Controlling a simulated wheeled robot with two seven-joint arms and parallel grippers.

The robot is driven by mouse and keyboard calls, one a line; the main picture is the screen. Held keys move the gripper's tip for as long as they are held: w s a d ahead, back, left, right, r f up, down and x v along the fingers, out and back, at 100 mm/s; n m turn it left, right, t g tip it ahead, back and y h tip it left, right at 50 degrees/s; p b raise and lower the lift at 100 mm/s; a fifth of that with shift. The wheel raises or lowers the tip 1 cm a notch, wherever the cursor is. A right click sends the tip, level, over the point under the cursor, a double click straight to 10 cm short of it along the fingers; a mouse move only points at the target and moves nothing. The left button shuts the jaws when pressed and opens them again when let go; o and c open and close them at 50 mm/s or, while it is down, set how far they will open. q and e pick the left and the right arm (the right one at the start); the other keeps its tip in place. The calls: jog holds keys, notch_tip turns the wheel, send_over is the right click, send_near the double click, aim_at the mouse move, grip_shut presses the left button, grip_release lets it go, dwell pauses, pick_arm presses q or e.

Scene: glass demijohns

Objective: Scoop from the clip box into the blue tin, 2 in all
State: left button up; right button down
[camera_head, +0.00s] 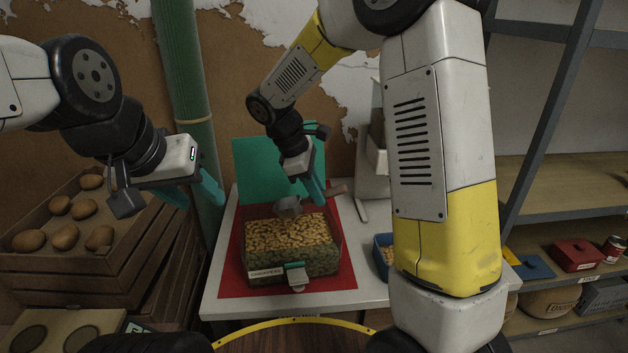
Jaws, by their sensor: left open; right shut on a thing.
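The clip box (292,268), clear-walled with a label and a front clip, stands on a red mat (345,277). It is full of tan bean-like pieces (290,238), and its teal lid (262,165) stands open behind it. My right gripper (316,192) is shut on a scoop above the back of the box. The scoop's grey metal bowl (288,206) is at the contents' back edge; whether it holds any pieces is unclear. The blue tin (382,262) stands right of the mat, partly hidden by my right arm, with some tan pieces visible inside. My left gripper (195,190) is open and empty, left of the box.
The white table (222,300) carries the mat and tin. A grey-white device (372,185) stands at the back right. Wooden crates with potatoes (65,237) are at left, beside a green pipe (184,70). Shelves (560,185) with a red box (576,254) are at right.

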aim_at(308, 199)
jog(key=f+h, duration=0.1)
jog(key=f, duration=0.1)
jog(key=a+f+h, duration=0.1)
jog(key=f, duration=0.1)
jog(key=shift+w+a+g, duration=0.1)
jog(key=shift+w+g, duration=0.1)
jog(key=shift+g, duration=0.1)
jog(key=shift+f, duration=1.25)
dwell(0.5)
